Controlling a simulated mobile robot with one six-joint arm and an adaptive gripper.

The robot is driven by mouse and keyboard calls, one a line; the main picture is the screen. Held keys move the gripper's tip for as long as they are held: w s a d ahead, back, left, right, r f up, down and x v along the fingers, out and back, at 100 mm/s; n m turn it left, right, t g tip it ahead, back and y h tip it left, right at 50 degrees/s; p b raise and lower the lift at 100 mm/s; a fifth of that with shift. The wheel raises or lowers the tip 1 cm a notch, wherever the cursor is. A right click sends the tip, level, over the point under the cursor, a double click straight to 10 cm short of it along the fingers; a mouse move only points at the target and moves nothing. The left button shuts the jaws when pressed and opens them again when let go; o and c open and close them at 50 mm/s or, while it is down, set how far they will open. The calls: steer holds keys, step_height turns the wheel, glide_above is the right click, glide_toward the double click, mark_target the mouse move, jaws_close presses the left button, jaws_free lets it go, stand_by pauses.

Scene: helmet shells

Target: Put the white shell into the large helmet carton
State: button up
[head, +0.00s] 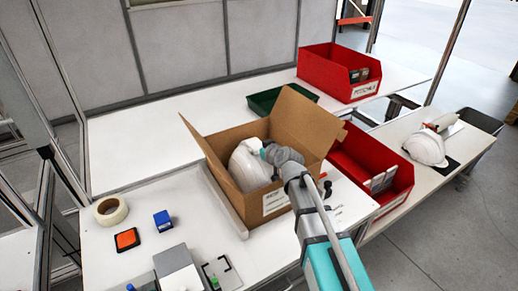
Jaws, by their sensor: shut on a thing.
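The white shell (246,168) is inside the open cardboard carton (252,204), toward its left side. It is tilted, and its lower part is hidden by the carton's front wall. My gripper (266,154) reaches into the carton from the front right and is shut on the shell's upper right edge. The fingertips are small and partly hidden by the wrist. I cannot tell whether the shell touches the carton floor. The carton's flaps stand open at the back right and at the left.
Another white helmet (427,148) sits on a dark mat on the right table. Red bins (338,73) (387,196) stand behind and right of the carton, and a green tray (281,100) lies behind it. Tape (110,211), a blue block (162,219) and an orange pad (127,239) lie front left.

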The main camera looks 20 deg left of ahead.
steer(key=shift+f+b, duration=0.35)
steer(key=shift+f, duration=0.1)
steer(key=o, duration=1.2)
steer(key=shift+r, duration=0.15)
step_height(320, 180, up, 24)
steer(key=p, duration=2.3)
steer(key=shift+f+p, duration=0.25)
steer(key=shift+p, duration=0.1)
steer(key=s+d+f+m+g+h+b, duration=0.2)
steer(key=s+d+f, duration=0.3)
steer(key=d, duration=0.9)
steer(key=s+d+f+m+g+h+b, duration=0.2)
steer(key=s+d+f+m+g+h, duration=0.2)
steer(key=d, duration=1)
steer(key=s+d+f+m+g+h+b, duration=0.2)
steer(key=s+d+f, duration=0.6)
steer(key=d, duration=0.6)
steer(key=shift+d+f+m+g+h+b, duration=0.25)
steer(key=shift+f+m+h, duration=0.1)
steer(key=shift+m+h, duration=0.2)
steer(key=shift+d+f+m+g+h+b, duration=0.1)
steer(key=shift+f+m+g+h+b, duration=0.1)
steer(key=shift+f+m+h, duration=0.35)
